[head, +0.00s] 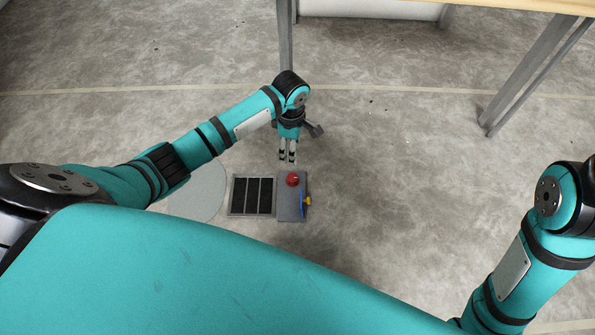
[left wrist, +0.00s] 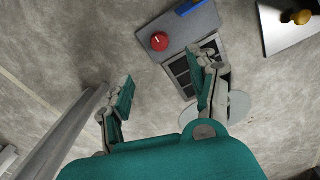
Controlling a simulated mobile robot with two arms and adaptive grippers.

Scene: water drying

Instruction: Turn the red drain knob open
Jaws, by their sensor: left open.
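The red drain knob (head: 292,179) sits on a grey plate (head: 291,212) on the floor, beside a black slatted grate (head: 238,196). My left gripper (head: 287,158) is just beyond the knob in the head view, apart from it. In the left wrist view the red knob (left wrist: 159,41) shows ahead of my left gripper (left wrist: 165,63), whose two fingers are spread wide with nothing between them. The grate (left wrist: 181,77) is partly hidden by one finger there. My right arm enters at the right edge of the head view, but its gripper is out of view.
A pale round disc (head: 200,195) lies left of the grate. Grey table legs (head: 284,40) stand behind my left gripper and at upper right. Concrete floor right of the plate is clear.

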